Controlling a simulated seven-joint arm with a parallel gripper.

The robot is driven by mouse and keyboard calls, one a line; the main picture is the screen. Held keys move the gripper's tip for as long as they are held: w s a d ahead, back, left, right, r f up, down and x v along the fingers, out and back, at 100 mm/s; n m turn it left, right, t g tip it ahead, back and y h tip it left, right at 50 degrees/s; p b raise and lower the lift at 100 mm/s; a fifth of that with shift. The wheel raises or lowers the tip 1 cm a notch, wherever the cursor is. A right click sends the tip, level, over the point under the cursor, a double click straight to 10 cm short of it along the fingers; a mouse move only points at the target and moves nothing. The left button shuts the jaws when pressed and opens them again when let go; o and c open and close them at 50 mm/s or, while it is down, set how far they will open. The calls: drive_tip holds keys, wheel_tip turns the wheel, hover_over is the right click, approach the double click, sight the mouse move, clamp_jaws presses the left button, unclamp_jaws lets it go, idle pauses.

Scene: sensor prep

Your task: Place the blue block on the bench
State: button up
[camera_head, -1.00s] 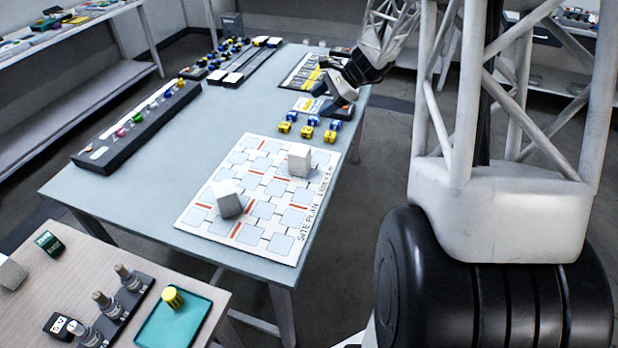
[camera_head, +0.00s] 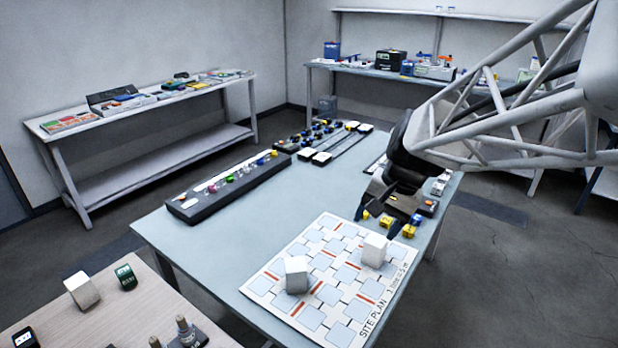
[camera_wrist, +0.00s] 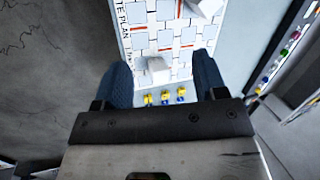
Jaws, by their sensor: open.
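The pale blue-grey bench (camera_head: 190,255) fills the middle of the head view. My gripper (camera_head: 376,222) is over its right side, open, with its two fingertips apart and nothing seen between them. In the wrist view, small yellow blocks (camera_wrist: 166,96) and small blue blocks (camera_wrist: 181,101) lie in a group on the bench between and below my fingers. In the head view the gripper partly covers this group; some yellow ones (camera_head: 408,231) show beside it. I cannot tell which blue piece is the task's blue block.
A white site plan sheet (camera_head: 330,262) lies on the bench, with two white cubes (camera_head: 297,274) (camera_head: 375,250) on it. A dark rack (camera_head: 190,210) with coloured knobs stands at the left edge. A wooden side table (camera_head: 60,318) is at front left. Bare bench lies left of the sheet.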

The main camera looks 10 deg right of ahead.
drive_tip(key=s+a+n+h, duration=0.1)
drive_tip(key=s+a+n, duration=0.1)
drive_tip(key=s, duration=0.5)
drive_tip(key=s+a+n+t+h, duration=0.1)
drive_tip(key=s+n, duration=0.3)
drive_tip(key=s, duration=0.4)
drive_tip(key=shift+a+r+n+h, duration=0.3)
drive_tip(key=shift+a+h, duration=0.1)
drive_tip(key=shift+h, duration=0.4)
